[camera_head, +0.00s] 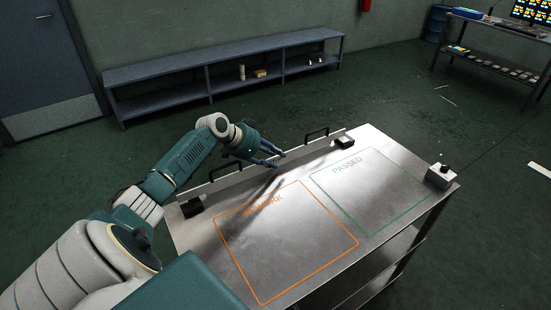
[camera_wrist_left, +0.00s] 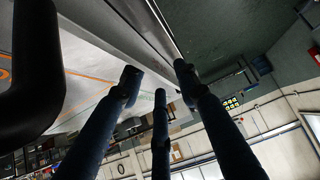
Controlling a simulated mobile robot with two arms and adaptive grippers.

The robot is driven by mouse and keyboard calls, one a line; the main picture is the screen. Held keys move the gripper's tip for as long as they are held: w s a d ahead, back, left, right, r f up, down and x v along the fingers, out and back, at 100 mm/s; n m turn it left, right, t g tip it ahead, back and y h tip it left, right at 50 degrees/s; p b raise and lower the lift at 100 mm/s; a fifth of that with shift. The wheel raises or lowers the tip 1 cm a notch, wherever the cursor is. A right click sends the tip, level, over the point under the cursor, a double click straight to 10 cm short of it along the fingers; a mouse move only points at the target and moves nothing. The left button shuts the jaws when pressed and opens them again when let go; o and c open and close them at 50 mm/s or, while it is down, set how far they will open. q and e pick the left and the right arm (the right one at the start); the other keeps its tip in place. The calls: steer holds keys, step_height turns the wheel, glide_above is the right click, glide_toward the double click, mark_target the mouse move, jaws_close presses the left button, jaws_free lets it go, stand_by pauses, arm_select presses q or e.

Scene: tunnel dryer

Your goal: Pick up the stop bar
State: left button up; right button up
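The stop bar (camera_head: 290,150) looks like a long, thin grey bar standing along the table's back edge, with two black handles. The right handle (camera_head: 317,133) is in plain view. The left handle (camera_head: 226,169) is near my left forearm. My left gripper (camera_head: 279,158) is above the bar's middle, between the handles, with its fingers pointing right. In the left wrist view its fingers (camera_wrist_left: 158,82) are spread and empty. A black handle (camera_wrist_left: 40,75) looms close at the left there, beside the fingers and not between them. My right gripper is not in view.
The metal table (camera_head: 290,178) has an orange REWORK outline and a green PASSED outline, both empty. Black blocks sit near the bar's left end (camera_head: 192,207) and right end (camera_head: 345,142). A small control box (camera_head: 439,177) is on the right corner. A low shelf (camera_head: 225,75) stands behind.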

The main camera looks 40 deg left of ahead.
arm_select(q)
steer(key=shift+x, duration=0.95)
steer(key=shift+s, duration=0.1)
steer(key=shift+c, duration=0.5)
jaws_close()
steer(key=shift+r, duration=0.1)
